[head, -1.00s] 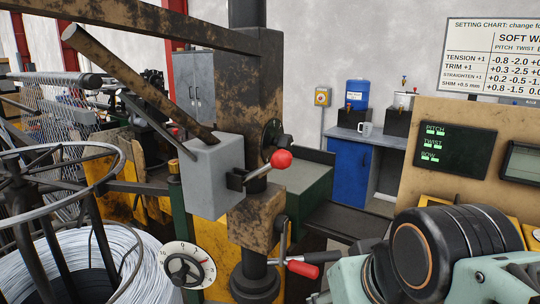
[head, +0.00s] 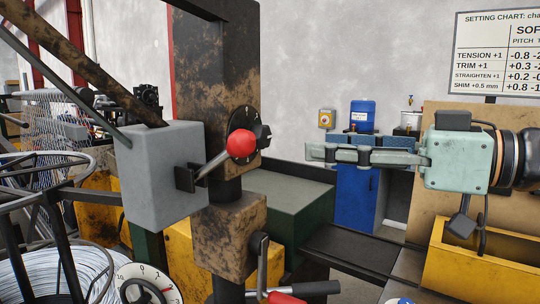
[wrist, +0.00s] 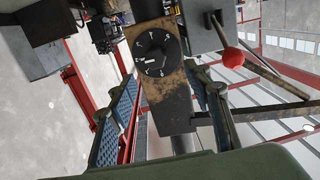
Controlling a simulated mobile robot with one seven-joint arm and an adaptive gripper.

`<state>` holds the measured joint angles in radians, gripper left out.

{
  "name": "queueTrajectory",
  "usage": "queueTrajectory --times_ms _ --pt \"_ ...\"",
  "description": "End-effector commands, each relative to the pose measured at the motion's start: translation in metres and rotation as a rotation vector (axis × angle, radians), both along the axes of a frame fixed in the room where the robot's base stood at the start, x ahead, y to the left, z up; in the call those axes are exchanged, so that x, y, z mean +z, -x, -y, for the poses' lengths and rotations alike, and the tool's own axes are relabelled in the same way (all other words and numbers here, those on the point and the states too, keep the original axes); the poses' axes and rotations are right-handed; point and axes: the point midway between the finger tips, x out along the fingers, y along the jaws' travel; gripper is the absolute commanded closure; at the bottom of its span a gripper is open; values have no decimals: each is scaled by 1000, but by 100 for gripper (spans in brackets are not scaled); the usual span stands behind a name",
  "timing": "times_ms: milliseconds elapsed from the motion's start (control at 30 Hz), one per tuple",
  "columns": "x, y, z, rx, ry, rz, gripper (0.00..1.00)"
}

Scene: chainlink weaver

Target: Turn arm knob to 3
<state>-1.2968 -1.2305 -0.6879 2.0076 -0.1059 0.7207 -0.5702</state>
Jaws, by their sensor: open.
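A black round knob on a numbered dial (head: 262,133) sits on the right face of the stained brown column, partly hidden behind a red ball handle (head: 241,143). In the wrist view the knob (wrist: 154,52) faces me near the upper middle, ringed by white numbers, with a pale pointer mark on its lower left side. I cannot tell surely which number it points at. My gripper (head: 322,153) is open and empty, right of the column and apart from the knob. In the wrist view its fingers (wrist: 162,82) stand on either side, below the knob.
A grey box (head: 165,175) with the red-ball lever adjoins the column. A white numbered dial (head: 146,285) is at lower left, and a red-handled crank (head: 285,298) at the bottom. A green box (head: 290,205) lies behind. Free space separates my gripper from the column.

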Motion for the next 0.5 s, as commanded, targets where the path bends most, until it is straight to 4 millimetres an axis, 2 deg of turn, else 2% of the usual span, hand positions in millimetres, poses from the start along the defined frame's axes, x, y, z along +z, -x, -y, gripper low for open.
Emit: queueTrajectory --times_ms 100,267,367,500 --pt "-3 -12 2 35 -37 14 54" --pt "-4 -21 -2 50 -49 20 54" --pt "-3 -27 -11 50 -48 19 54" --pt "-3 -39 -34 52 -47 17 54"
